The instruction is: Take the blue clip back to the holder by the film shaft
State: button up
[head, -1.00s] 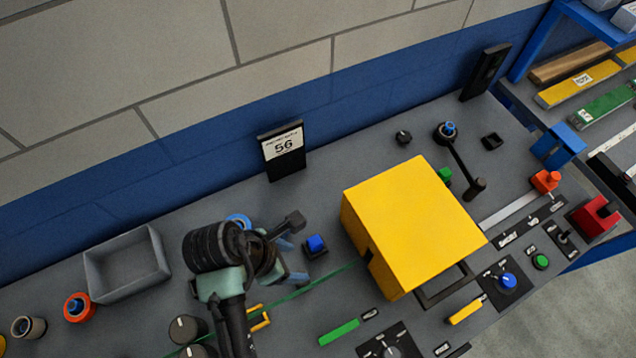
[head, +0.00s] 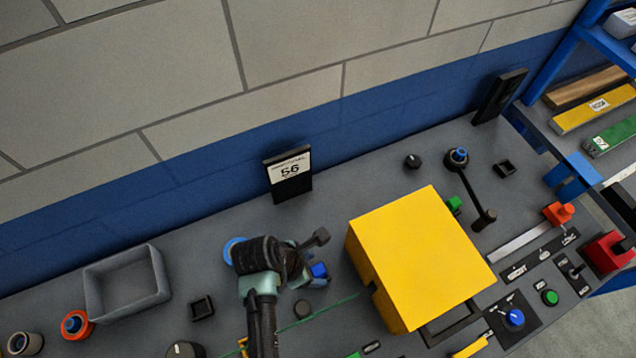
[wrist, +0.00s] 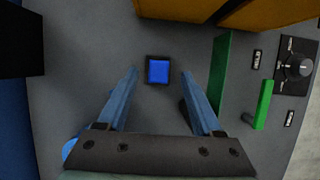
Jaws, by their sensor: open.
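The blue clip (head: 319,270) sits in a square black holder left of the yellow box, partly hidden by my arm in the head view. In the wrist view the blue clip (wrist: 158,71) shows as a blue square in its black frame. My gripper (wrist: 159,75) is open, with its two blue fingers on either side of the clip in the picture and no visible contact. Its height above the clip is unclear. Empty square black holders stand at left (head: 202,308) and beside the blue-topped post (head: 457,157); I cannot tell which is by the film shaft.
The large yellow box (head: 425,255) stands close right of my gripper. A grey tray (head: 127,285) and an orange ring part (head: 76,325) lie left. A sign reading 56 (head: 288,174) stands behind. A green strip (wrist: 219,75) runs near the right finger. The rear panel is mostly clear.

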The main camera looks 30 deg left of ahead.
aim_at(317, 270)
jog(key=shift+x, duration=2.05)
jog(key=shift+a, duration=0.15)
grip_shut()
